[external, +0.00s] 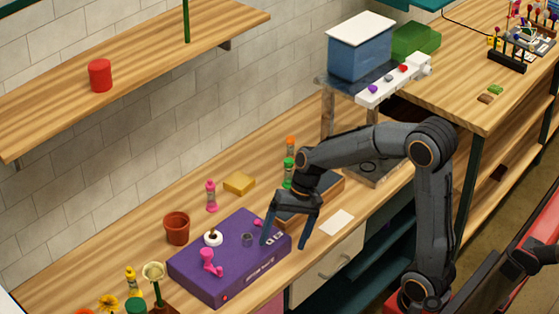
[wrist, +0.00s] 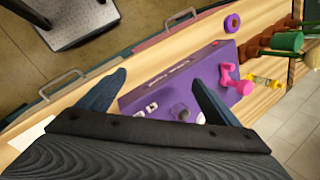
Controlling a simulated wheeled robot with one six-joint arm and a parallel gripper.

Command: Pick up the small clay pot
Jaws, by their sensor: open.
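The small clay pot (external: 177,228) is an orange-brown pot standing upright on the wooden bench, just left of a purple box (external: 205,283), in the external view. My gripper (external: 284,244) is open and empty, pointing down near the right end of the purple box, well to the right of the pot. In the wrist view, my open gripper (wrist: 158,78) has its fingers spread over the purple box (wrist: 190,72). I cannot make out the small clay pot in the wrist view; my gripper body hides the lower part of that picture.
The purple box carries a pink piece (external: 210,263) and a white ring with a knob (external: 213,237). A shelf (external: 140,70) overhangs the bench.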

